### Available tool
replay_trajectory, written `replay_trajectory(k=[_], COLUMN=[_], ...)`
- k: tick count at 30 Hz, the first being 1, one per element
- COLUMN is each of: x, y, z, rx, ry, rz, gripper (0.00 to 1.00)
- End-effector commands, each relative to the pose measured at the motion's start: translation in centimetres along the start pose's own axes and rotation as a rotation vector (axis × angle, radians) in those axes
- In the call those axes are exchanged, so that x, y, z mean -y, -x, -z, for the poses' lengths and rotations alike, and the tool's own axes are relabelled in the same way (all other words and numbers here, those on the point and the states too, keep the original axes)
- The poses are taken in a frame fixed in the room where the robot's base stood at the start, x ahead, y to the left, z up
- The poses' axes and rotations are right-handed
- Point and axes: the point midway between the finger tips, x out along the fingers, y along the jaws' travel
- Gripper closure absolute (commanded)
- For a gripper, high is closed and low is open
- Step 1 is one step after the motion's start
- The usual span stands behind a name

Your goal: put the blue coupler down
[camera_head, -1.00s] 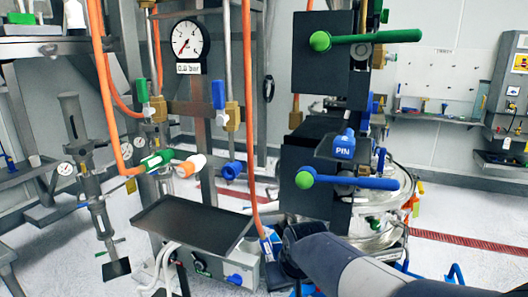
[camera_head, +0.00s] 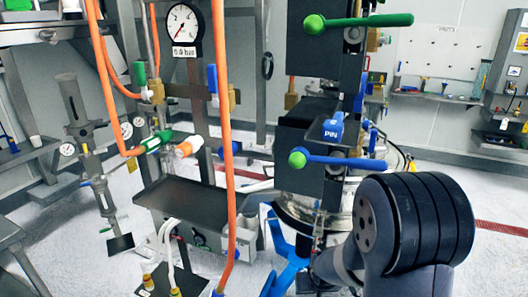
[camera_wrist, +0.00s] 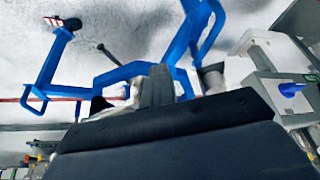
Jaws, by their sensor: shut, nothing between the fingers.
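An orange hose (camera_head: 226,120) hangs down in front of the rack in the head view. A blue end piece, which looks like the blue coupler (camera_head: 217,293), shows at its lower end, cut by the bottom edge of the picture. I cannot tell whether it touches anything. My gripper (camera_wrist: 157,82) shows in the wrist view as grey fingers close together, with nothing held between them. Blue frame legs and pale floor lie beyond the fingers. In the head view my arm's dark wrist stands at the lower right, and the fingertips cannot be made out. The coupler cannot be identified in the wrist view.
A dark tray (camera_head: 185,203) stands left of the hose. The blue PIN handle (camera_head: 333,130) and blue-levered dark block (camera_head: 340,161) are above my arm. A blue stand (camera_head: 290,260) is between hose and arm. A grey box with blue knob (camera_wrist: 290,90) is at the right.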

Motion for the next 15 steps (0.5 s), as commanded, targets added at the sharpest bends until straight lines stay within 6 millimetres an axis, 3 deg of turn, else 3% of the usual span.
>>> replay_trajectory(k=[6, 15], x=[-1.1, -1.4], y=[-1.4, -1.8], z=[-1.1, -1.3], rx=[0.004, 0.001], ry=[-0.028, -0.034], rz=[-0.011, -0.013], gripper=[1.00, 1.00])
